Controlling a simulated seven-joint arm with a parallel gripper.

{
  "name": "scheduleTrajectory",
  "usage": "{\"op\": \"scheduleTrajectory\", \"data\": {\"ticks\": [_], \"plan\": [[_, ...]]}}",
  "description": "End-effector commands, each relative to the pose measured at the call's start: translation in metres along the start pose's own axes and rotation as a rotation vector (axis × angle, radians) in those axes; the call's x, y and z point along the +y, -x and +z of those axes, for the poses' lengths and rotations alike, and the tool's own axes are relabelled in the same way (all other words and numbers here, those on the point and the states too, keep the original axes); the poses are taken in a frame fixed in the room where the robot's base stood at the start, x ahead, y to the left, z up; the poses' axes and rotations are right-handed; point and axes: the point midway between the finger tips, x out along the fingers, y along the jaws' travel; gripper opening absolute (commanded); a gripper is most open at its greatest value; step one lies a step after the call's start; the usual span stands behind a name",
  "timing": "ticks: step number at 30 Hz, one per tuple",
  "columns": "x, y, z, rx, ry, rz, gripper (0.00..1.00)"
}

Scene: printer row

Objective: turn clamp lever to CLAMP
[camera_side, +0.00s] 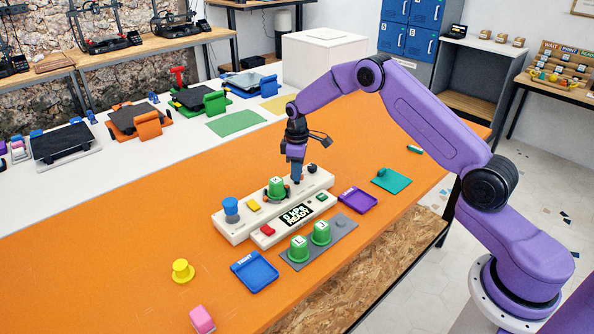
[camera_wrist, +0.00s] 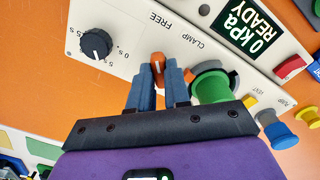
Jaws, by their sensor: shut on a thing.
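The clamp lever (camera_wrist: 158,63) is a small orange handle with a white line, on the white control panel (camera_wrist: 122,20). In the wrist view the words FREE and CLAMP are printed above it, with FREE nearly straight above and CLAMP up and to the right. My gripper (camera_wrist: 157,82) has its two blue fingers closed on the lever's sides. The lever's lower part is hidden between the fingers, so its exact setting is hard to tell. In the side view my gripper (camera_side: 297,180) reaches down to the panel's right half, and the lever is hidden there.
A black dial (camera_wrist: 96,43) is left of the lever. A green cup-like part (camera_wrist: 211,84) stands close beside my right finger. The display (camera_wrist: 253,33) reads 0 kPa READY. Blue (camera_side: 254,271) and purple (camera_side: 358,200) trays and a grey plate with green parts (camera_side: 320,233) lie nearby.

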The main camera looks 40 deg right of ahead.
Motion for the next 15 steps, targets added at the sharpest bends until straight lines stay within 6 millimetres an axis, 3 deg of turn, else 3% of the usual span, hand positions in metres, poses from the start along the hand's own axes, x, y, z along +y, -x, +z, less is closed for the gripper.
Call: {"op": "scheduleTrajectory", "data": {"ticks": [15], "plan": [[-0.0001,0.0006,-0.0001,-0.001,-0.451,0.000,0.00]]}}
